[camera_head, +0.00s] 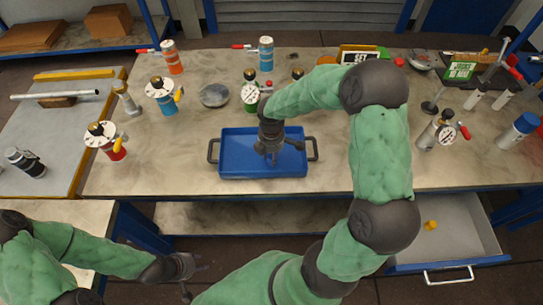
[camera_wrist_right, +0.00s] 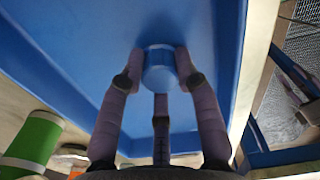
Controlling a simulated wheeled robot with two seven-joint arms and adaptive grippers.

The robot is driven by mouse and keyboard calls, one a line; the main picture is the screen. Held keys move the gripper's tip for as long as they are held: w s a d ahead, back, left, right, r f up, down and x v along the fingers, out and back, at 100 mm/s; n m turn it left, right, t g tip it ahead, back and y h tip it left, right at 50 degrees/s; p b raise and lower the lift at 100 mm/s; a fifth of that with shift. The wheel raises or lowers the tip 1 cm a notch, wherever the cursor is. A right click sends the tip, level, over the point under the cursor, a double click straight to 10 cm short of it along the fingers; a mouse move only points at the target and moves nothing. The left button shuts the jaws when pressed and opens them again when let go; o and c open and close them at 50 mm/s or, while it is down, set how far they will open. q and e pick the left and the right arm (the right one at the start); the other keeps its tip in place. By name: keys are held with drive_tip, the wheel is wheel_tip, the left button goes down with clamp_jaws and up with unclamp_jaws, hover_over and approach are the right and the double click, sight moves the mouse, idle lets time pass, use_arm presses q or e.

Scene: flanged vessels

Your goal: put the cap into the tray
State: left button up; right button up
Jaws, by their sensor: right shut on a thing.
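The blue tray (camera_head: 232,168) with dark side handles sits near the front edge of the bench. It fills much of the right wrist view (camera_wrist_right: 60,45). My right gripper (camera_head: 270,155) points down inside the tray's outline. In the right wrist view its fingers (camera_wrist_right: 158,72) are shut on a small round blue cap (camera_wrist_right: 159,68), with the tray floor behind it. I cannot tell whether the cap touches the floor. In the head view the fingers hide the cap. My left gripper (camera_head: 186,275) is low in front of the bench, away from the tray; its opening is unclear.
Flanged vessels with gauges stand around: a red one (camera_head: 115,150), a blue one (camera_head: 168,104) and a green one (camera_head: 250,105) behind the tray. A grey dish (camera_head: 214,95) lies behind it too. An open drawer (camera_head: 460,225) holds a yellow part (camera_head: 431,225).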

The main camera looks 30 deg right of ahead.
sight(271, 156)
drive_tip(key=shift+f, duration=0.2)
drive_tip(key=o, duration=0.8)
drive_tip(key=shift+o, duration=0.2)
wheel_tip(271, 156, up, 12)
drive_tip(key=p, duration=0.4)
drive_tip(key=shift+r, duration=0.2)
